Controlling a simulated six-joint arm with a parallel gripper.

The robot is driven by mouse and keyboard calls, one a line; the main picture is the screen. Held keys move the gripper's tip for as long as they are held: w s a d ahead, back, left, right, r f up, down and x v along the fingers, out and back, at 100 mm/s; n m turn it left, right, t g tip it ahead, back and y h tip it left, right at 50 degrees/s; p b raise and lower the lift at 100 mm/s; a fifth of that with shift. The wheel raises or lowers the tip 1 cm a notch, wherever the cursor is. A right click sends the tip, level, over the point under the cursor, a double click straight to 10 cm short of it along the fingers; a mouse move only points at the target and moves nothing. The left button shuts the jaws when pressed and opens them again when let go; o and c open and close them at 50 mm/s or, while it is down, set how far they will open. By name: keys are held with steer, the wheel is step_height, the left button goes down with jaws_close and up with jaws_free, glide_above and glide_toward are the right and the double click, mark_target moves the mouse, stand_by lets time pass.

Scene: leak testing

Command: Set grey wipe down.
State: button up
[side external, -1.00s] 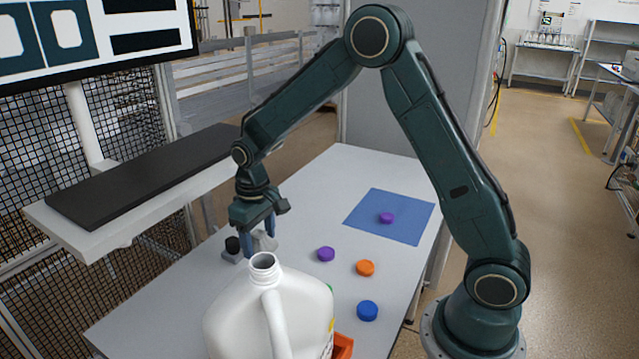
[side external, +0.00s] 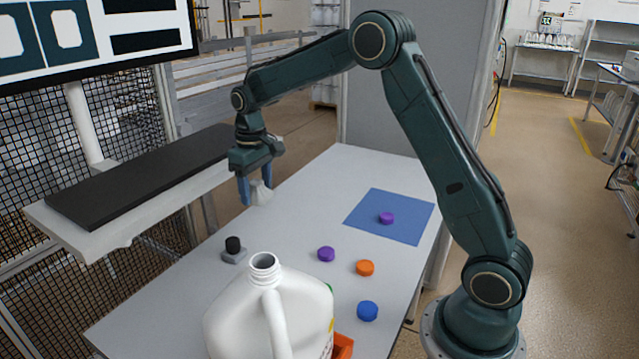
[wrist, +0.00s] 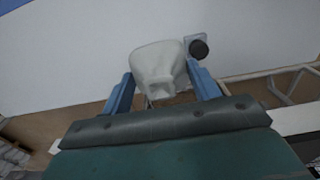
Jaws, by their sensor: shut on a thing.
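The grey wipe (side external: 259,193) is a crumpled pale grey lump. My gripper (side external: 256,188) is shut on it and holds it up in the air, above the far left part of the white table. In the wrist view the wipe (wrist: 158,68) sits between the two blue fingers of my gripper (wrist: 162,84). Its underside is clear of the table in the side view.
A black knob on a grey block (side external: 233,248) stands on the table below. A white jug (side external: 262,318) stands in front, partly hiding an orange container (side external: 343,346). Purple (side external: 326,254), orange (side external: 365,268) and blue (side external: 367,311) caps lie to the right. A blue mat (side external: 365,224) bears another purple cap (side external: 386,218).

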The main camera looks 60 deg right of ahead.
steer(key=w+d+r, duration=0.1)
steer(key=d+r, duration=0.5)
steer(key=shift+w+d+r, duration=0.35)
steer(key=shift+r, duration=0.05)
glide_above(272, 228)
step_height(272, 228, down, 16)
steer(key=shift+r, duration=0.1)
steer(key=shift+f, duration=2.15)
steer(key=o, duration=1.4)
steer(key=shift+f, duration=0.1)
steer(key=shift+c, duration=0.2)
